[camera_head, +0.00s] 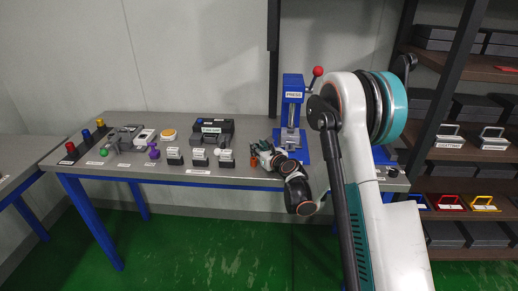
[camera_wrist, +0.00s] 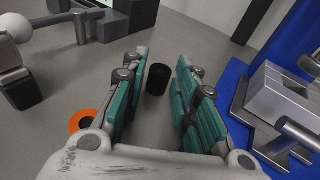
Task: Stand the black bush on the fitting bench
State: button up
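The black bush (camera_wrist: 158,79) is a small dark cylinder. In the wrist view it appears upright on the grey bench top, between the tips of my fingers. My gripper (camera_wrist: 163,60) is open, with a finger on each side of the bush and a visible gap on the right; contact on the left is hard to tell. In the head view my gripper (camera_head: 262,150) is low over the front part of the fitting bench (camera_head: 120,170), left of the blue press. The bush cannot be made out there.
The blue press (camera_head: 293,110) with a red-knobbed lever stands right of my gripper; its blue base (camera_wrist: 235,85) is close. An orange ring (camera_wrist: 84,121) lies left of my fingers. Several small blocks and fixtures (camera_head: 200,157) stand further left. A shelf rack (camera_head: 470,130) is at right.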

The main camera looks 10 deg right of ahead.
jog(key=shift+s+r, duration=0.1)
jog(key=shift+r, duration=0.1)
jog(key=p+v, duration=0.2)
jog(key=v, duration=0.9)
jog(key=shift+s+d+r, duration=0.1)
jog(key=shift+s, duration=0.2)
jog(key=s+a+r+n+g, duration=0.4)
jog(key=s+a+r+n, duration=0.2)
jog(key=s+r+n, duration=0.9)
jog(key=s+d+f+n+g+h, duration=0.1)
jog(key=s+n+g, duration=0.1)
jog(key=s+n, duration=0.7)
jog(key=s+d+f+n+g+h, duration=0.1)
jog(key=s+n+g+h, duration=0.1)
jog(key=s+n, duration=0.7)
jog(key=shift+s+d+h, duration=0.3)
jog(key=shift+s, duration=1.4)
